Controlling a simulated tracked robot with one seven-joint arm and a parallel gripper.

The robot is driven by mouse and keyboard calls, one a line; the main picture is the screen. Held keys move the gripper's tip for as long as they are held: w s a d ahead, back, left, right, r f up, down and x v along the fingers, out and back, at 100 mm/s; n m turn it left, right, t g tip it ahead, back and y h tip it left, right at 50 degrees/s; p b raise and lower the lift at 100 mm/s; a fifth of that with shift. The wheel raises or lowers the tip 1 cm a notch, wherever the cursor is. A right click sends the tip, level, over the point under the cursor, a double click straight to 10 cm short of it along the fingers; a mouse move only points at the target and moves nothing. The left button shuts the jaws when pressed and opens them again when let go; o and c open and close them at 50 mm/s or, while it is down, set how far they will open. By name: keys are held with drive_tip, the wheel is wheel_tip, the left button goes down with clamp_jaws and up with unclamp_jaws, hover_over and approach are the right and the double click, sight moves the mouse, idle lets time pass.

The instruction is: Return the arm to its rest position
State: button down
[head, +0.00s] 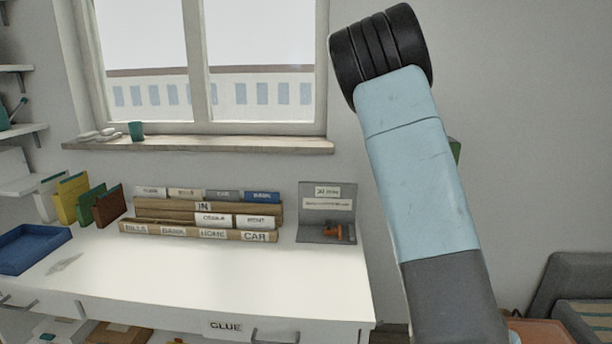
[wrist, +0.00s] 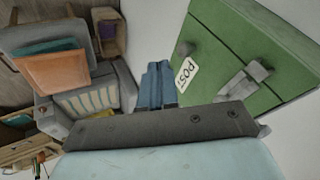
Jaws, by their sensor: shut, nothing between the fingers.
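My arm stands raised at the right of the head view, in front of the wall and the right end of the desk. My gripper does not show in the head view. In the wrist view, the two blue fingers of my gripper (wrist: 157,68) lie side by side, shut with nothing between them. They point away from the camera, beside a green box (wrist: 235,40) with a white label reading POST. I cannot tell whether the fingers touch the box.
A white desk (head: 200,285) holds a wooden file rack (head: 205,208), a grey stand (head: 327,203), upright folders (head: 72,198) and a blue tray (head: 30,250). A window is behind. An armchair (wrist: 90,100) shows in the wrist view. The desk's middle front is clear.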

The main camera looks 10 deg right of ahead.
drive_tip(key=s+a+r+n+y, duration=0.2)
drive_tip(key=s+a+r+n, duration=0.15)
drive_tip(key=s, duration=0.55)
drive_tip(key=s+a+r+n+y, duration=0.25)
drive_tip(key=s+a+r, duration=0.2)
drive_tip(key=s, duration=0.55)
drive_tip(key=s+a+r+n+y, duration=0.1)
drive_tip(key=s+a+r+n, duration=0.3)
drive_tip(key=s, duration=0.5)
drive_tip(key=s+a+f+n, duration=0.1)
drive_tip(key=s+a+n, duration=0.2)
drive_tip(key=s, duration=0.6)
drive_tip(key=s+a+n+h, duration=0.1)
drive_tip(key=s+a+n, duration=0.2)
drive_tip(key=s, duration=0.6)
drive_tip(key=shift+a+f, duration=0.35)
drive_tip(key=shift+a, duration=0.15)
